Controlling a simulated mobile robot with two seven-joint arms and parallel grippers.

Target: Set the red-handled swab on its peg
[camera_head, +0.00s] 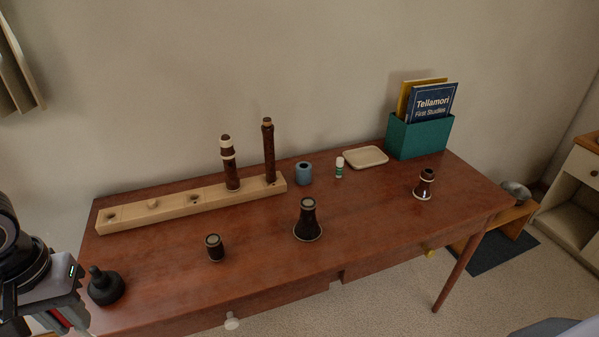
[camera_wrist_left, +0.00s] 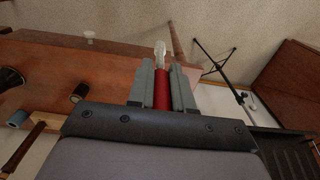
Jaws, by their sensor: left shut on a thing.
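The red-handled swab shows in the left wrist view, its red handle (camera_wrist_left: 162,92) between the fingers and its pale tip (camera_wrist_left: 160,52) pointing away beyond them. My left gripper (camera_wrist_left: 162,78) is shut on the handle. In the head view my left gripper (camera_head: 66,316) is at the lower left, off the desk's front left corner, with a bit of red showing. Which peg is the swab's, I cannot tell. My right gripper does not show.
A black round-based piece (camera_head: 105,287) with a short stub stands near the gripper. Dark wooden instrument joints (camera_head: 231,165) (camera_head: 269,152) stand upright on the rack. A dark bell (camera_head: 308,220), small barrel (camera_head: 214,247), blue cup (camera_head: 304,173) and teal book box (camera_head: 420,137) stand on the desk.

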